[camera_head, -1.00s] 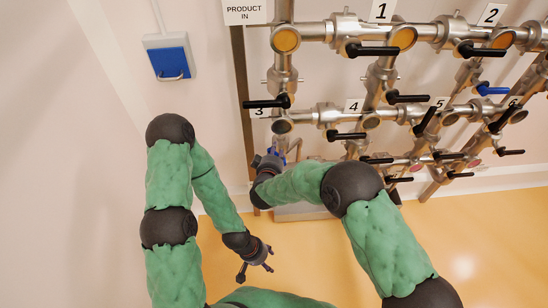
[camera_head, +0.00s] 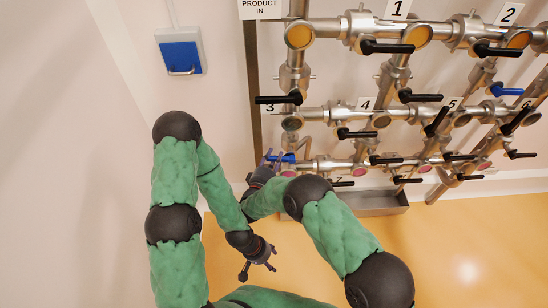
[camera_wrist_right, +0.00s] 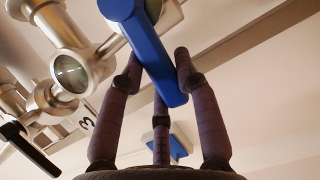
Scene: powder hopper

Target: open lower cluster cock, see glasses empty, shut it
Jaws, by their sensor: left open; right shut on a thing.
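My right gripper (camera_head: 270,160) is at the pipework below label 3, shut on a blue cock handle (camera_head: 287,158). In the right wrist view its fingers (camera_wrist_right: 158,62) stand around the blue handle (camera_wrist_right: 150,50), one on each side and one behind. The handle lies sideways in the head view; its valve body is partly hidden. A round sight glass (camera_wrist_right: 70,73) beside it looks grey and clear. In the head view, the glass (camera_head: 291,123) under label 3 looks grey; the lowest row has pinkish glasses (camera_head: 360,172). My left gripper (camera_head: 257,264) is open and empty, low over the floor.
Upper-row glasses (camera_head: 299,35) are amber. Black handles (camera_head: 278,99) and another blue handle (camera_head: 505,90) stick out from the pipes. A blue-fronted wall box (camera_head: 181,57) hangs at left. A grey trough (camera_head: 375,201) lies under the pipes. The yellow floor at right is clear.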

